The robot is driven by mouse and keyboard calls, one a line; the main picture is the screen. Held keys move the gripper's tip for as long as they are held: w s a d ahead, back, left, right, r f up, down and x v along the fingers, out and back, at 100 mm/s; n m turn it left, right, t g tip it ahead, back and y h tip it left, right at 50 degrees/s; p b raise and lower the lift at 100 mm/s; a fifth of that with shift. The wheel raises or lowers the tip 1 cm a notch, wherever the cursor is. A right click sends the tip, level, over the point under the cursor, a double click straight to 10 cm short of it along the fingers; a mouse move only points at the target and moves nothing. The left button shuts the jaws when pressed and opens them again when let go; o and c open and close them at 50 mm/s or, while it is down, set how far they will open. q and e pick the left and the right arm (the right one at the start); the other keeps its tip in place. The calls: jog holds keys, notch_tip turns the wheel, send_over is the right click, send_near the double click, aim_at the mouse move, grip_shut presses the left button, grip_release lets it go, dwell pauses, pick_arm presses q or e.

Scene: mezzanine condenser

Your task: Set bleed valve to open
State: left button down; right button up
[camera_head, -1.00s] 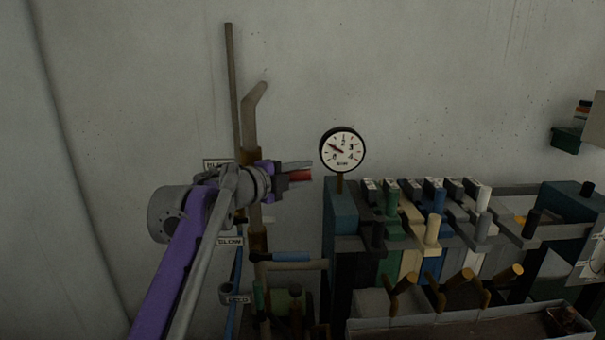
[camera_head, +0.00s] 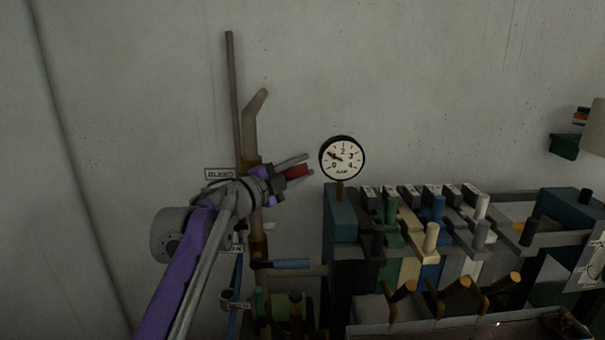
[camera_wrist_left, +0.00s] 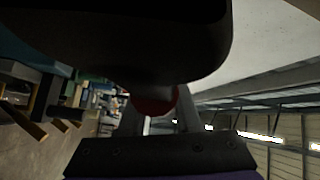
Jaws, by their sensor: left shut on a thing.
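The red valve lever (camera_head: 297,171) sits on the vertical brown pipe beside the BLEED label (camera_head: 219,174). It points right and slightly upward. My left gripper (camera_head: 298,166) is shut on the red lever, with its fingers along both sides of it. In the left wrist view the red lever (camera_wrist_left: 155,104) shows between the fingers, partly covered by a large dark shape. My wrist hides the valve body. My right gripper is not in view.
A round gauge (camera_head: 342,158) stands right of the gripper. A blue lever (camera_head: 291,264) sits lower on the pipe. A row of coloured levers and blocks (camera_head: 430,238) fills the right, with a tray (camera_head: 450,326) in front. The wall above is clear.

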pick_arm(q)
jog(key=a+r+n+t+y+p, duration=0.2)
jog(key=a+r+n+t+p, duration=0.2)
jog(key=a+r+n+t, duration=0.3)
jog(key=shift+a+r+n+t+y+p, duration=0.5)
jog(key=shift+n+t, duration=1.2)
jog(key=shift+n, duration=1.9)
jog(key=shift+r, duration=0.15)
jog(key=c, duration=0.6)
grip_release()
jog(key=shift+d, duration=0.1)
jog(key=shift+h, duration=0.4)
